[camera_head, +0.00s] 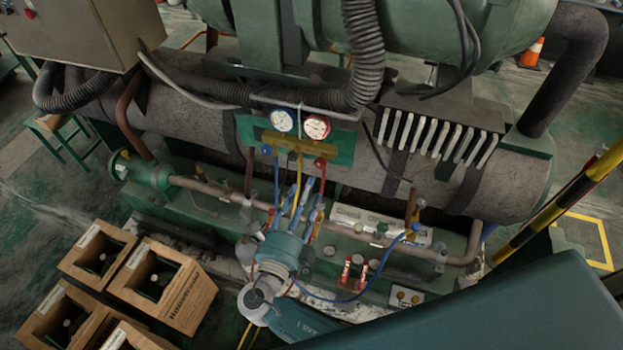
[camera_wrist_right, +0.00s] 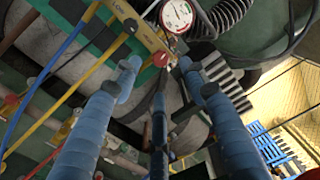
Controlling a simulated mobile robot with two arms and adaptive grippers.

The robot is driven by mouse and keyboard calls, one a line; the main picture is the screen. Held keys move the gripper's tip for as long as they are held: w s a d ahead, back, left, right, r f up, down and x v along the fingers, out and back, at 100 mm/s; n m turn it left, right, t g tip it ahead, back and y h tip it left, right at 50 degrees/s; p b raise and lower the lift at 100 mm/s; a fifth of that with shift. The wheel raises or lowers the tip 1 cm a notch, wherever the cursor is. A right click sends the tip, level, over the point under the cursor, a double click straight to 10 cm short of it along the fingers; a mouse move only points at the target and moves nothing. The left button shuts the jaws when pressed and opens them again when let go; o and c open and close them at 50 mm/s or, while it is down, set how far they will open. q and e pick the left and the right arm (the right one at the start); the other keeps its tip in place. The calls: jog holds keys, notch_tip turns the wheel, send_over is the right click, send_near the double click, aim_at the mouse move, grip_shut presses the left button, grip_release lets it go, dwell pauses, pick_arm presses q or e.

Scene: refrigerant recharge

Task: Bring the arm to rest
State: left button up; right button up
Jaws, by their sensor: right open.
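My right gripper (camera_head: 299,196) is in front of the machine, just below the gauge manifold, with its fingers pointing up toward it. In the right wrist view my right gripper (camera_wrist_right: 158,75) has its blue fingers spread apart, with nothing held between them. The yellow manifold block (camera_head: 288,146) carries a blue-rimmed gauge (camera_head: 283,120) and a red-rimmed gauge (camera_head: 316,127). Blue, yellow and red hoses hang from it, partly hidden behind the gripper. In the right wrist view the manifold block (camera_wrist_right: 143,28) and its red knob (camera_wrist_right: 161,59) lie beyond the fingertips. My left gripper is not in view.
Pipes with valves (camera_head: 215,188) run along the machine's front, close to my right arm. A red-handled fitting (camera_head: 353,272) sits right of the arm. Several wooden crates (camera_head: 187,300) holding cylinders stand on the floor at lower left. A yellow-black bar (camera_head: 560,200) slants at right.

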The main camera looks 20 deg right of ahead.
jog(key=shift+s+a, duration=0.35)
jog(key=shift+s, duration=0.15)
jog(key=s+d+f+m+g+y+b, duration=0.1)
jog(key=s+d+f+m+g+b, duration=0.15)
jog(key=f, duration=0.75)
jog(key=s+d+f+m+g+y+b, duration=0.1)
jog(key=s+f+m+g+y, duration=0.15)
jog(key=f, duration=0.85)
jog(key=s+d+f+m+g+b, duration=0.2)
jog(key=s+f+m, duration=0.15)
jog(key=f, duration=0.65)
jog(key=s+d+f+m+g+y+b, duration=0.2)
jog(key=s+f+m+b, duration=0.1)
jog(key=s+f+m, duration=0.7)
jog(key=s+d+f+m+g+y+b, duration=0.2)
jog(key=s+d+f+m+b, duration=0.1)
jog(key=s+f+m, duration=0.8)
jog(key=s+d+f+m+g+y+b, duration=0.2)
jog(key=s+f+m+g+b, duration=0.1)
jog(key=s+f+m, duration=0.7)
jog(key=s+m, duration=0.2)
jog(key=shift+d+f+m, duration=0.25)
jog(key=shift+f+m, duration=0.05)
jog(key=shift+m, duration=0.05)
